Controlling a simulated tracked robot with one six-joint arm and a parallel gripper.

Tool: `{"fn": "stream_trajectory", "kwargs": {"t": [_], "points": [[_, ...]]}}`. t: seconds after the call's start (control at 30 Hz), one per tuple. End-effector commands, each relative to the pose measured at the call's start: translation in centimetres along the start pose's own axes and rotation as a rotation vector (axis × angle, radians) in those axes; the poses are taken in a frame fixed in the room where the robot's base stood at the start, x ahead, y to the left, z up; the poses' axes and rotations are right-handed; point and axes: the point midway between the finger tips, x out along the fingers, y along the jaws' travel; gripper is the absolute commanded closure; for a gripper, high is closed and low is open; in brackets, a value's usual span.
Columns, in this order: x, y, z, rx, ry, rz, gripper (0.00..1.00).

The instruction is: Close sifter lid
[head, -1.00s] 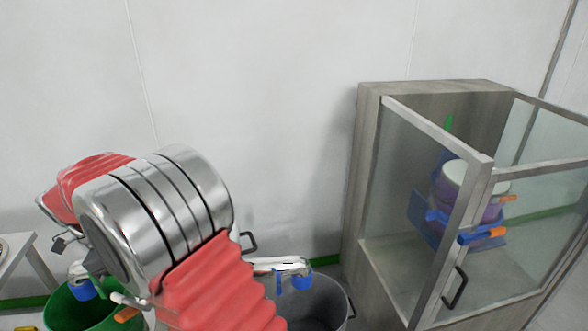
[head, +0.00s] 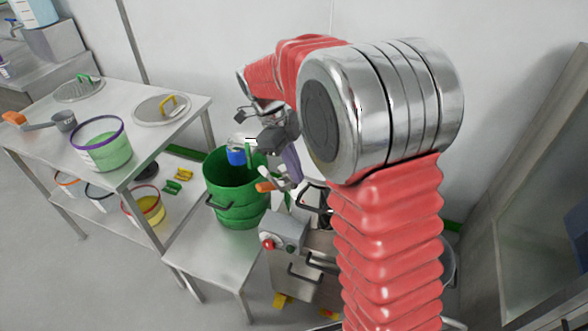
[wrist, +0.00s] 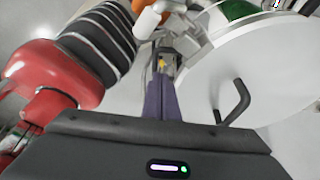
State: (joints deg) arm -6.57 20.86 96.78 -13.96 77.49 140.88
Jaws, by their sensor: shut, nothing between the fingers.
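A large pale disc with a black handle, which looks like the sifter lid (wrist: 245,75), fills the right of the wrist view. I cannot tell its tilt or whether it is seated. In the head view, the sifter (head: 312,240) stands right of the green bucket, largely hidden behind my arm. My gripper's purple fingers (wrist: 162,97) are shut and empty, just left of the disc and its handle in the wrist view. In the head view, my gripper (head: 291,163) is beside the green bucket and above the sifter's left side.
The green bucket (head: 232,205) stands on a low steel bench (head: 220,255). A grey control box (head: 284,230) with a red button is on the sifter's front. A steel table (head: 185,112) at left holds a purple-rimmed tub (head: 102,145) and two lids. Floor shows at lower left.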

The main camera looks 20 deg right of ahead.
Motion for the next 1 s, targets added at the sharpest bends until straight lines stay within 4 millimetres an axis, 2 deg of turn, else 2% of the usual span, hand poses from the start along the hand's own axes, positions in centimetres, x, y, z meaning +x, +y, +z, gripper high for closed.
{"fn": "stream_trajectory", "kwargs": {"t": [0.27, 0.6, 0.77, 1.0], "points": [[-3.1, -0.5, -0.2, 0.0, 0.002, 0.002, 1.0], [-8.0, -1.3, -0.4, 0.0, 0.003, 0.002, 1.0], [-8.8, -1.4, -0.5, 0.0, 0.004, 0.003, 1.0], [-8.9, -1.4, -0.5, 0.0, 0.005, 0.004, 1.0]]}}
